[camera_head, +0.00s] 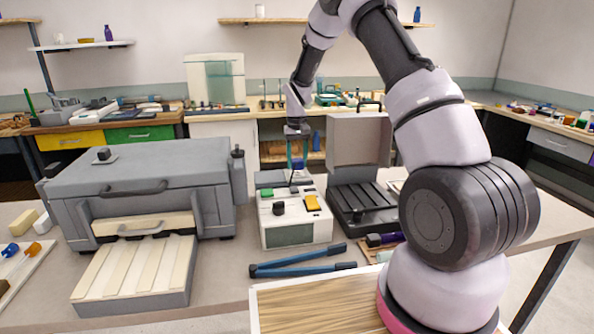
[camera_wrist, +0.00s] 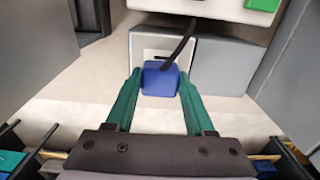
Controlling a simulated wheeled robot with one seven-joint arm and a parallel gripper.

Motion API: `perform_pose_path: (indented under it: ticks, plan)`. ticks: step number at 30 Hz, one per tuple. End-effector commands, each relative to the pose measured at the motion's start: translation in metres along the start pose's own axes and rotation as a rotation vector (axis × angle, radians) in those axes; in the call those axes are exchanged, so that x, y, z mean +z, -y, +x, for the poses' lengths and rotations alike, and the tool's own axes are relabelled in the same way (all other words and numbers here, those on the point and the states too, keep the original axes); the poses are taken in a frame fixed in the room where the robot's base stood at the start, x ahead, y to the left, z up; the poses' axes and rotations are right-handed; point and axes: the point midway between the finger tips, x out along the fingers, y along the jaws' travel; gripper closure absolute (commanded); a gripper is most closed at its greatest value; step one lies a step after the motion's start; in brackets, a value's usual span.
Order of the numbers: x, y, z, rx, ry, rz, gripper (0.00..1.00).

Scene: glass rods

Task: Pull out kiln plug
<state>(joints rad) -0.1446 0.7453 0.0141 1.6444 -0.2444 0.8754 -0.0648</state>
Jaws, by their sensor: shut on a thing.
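A blue plug (camera_wrist: 160,78) with a black cord (camera_wrist: 180,44) sits between the teal fingertips of my gripper (camera_wrist: 158,88) in the wrist view. My gripper is shut on it. A white plate (camera_wrist: 147,45) on a grey box (camera_wrist: 215,66) lies right behind the plug; I cannot tell whether the plug is seated in it or apart. In the head view my gripper (camera_head: 297,160) points down behind a white box (camera_head: 290,237) with green and yellow buttons, and the blue plug (camera_head: 297,166) shows small there. The cord runs toward the white box; its far end is hidden.
A large grey kiln-like box (camera_head: 140,175) with a slatted front tray stands left of the white box. A grey lidded unit (camera_head: 358,150) stands open on the right. Blue-handled tongs (camera_head: 300,268) lie in front. Bare table shows between the tongs and the slatted tray.

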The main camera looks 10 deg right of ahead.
Motion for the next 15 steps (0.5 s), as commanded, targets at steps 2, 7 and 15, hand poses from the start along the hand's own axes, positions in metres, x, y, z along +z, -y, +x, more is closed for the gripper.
perform_pose_path:
  ticks: [2, 7, 15]
  plan:
    - [0.0, 0.0, -0.004, 0.0, -0.001, 0.0, 1.0]
    - [0.0, 0.0, -0.011, 0.0, -0.001, 0.0, 1.0]
    - [0.0, 0.0, -0.021, 0.0, 0.0, 0.001, 1.0]
